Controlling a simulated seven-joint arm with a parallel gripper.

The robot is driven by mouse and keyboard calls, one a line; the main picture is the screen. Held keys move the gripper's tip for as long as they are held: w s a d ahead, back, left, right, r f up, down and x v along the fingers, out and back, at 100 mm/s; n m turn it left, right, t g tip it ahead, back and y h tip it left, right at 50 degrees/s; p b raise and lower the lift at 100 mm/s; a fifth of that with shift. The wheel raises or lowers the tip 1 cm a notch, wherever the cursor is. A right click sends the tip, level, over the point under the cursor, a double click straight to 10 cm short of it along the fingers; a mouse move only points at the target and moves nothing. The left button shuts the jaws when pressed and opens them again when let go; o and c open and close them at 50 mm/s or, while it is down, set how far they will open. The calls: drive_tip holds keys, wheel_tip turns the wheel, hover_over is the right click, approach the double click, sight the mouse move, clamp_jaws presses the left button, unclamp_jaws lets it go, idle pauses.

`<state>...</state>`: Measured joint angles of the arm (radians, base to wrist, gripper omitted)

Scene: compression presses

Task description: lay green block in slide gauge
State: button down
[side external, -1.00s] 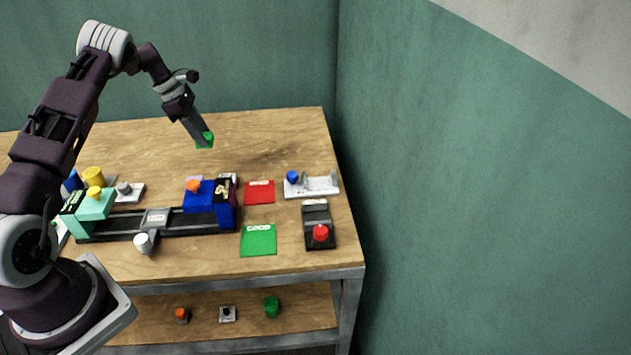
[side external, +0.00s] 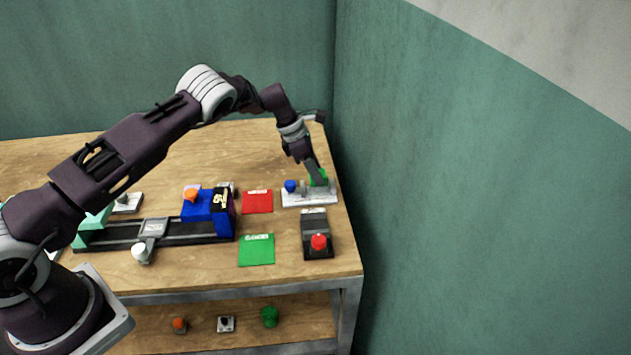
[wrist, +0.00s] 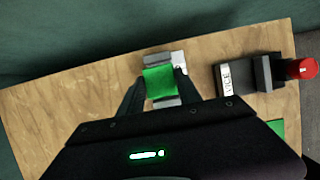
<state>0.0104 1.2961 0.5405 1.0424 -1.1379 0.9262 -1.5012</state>
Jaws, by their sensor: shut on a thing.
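My gripper (side external: 316,181) is shut on the green block (side external: 319,174) at the right end of the table. In the wrist view the green block (wrist: 160,83) sits between the two fingers of my gripper (wrist: 159,88). The slide gauge (side external: 312,198) is a pale grey base with a blue knob (side external: 290,186) at its left end. The block is at the right part of the gauge, over or in its gap. I cannot tell whether it touches the base. In the wrist view the gauge (wrist: 163,58) shows partly behind the block.
A black device with a red button (side external: 318,242) stands in front of the gauge. A red mat (side external: 257,201) and a green mat (side external: 256,250) lie to the left. A blue press (side external: 208,206) stands on a dark rail further left. The table's back is clear.

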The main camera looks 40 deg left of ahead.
drive_tip(key=shift+f, duration=1.55)
drive_tip(key=shift+f, duration=0.2)
drive_tip(key=c, duration=0.8)
unclamp_jaws()
drive_tip(key=shift+c, duration=0.2)
drive_tip(key=shift+r, duration=0.1)
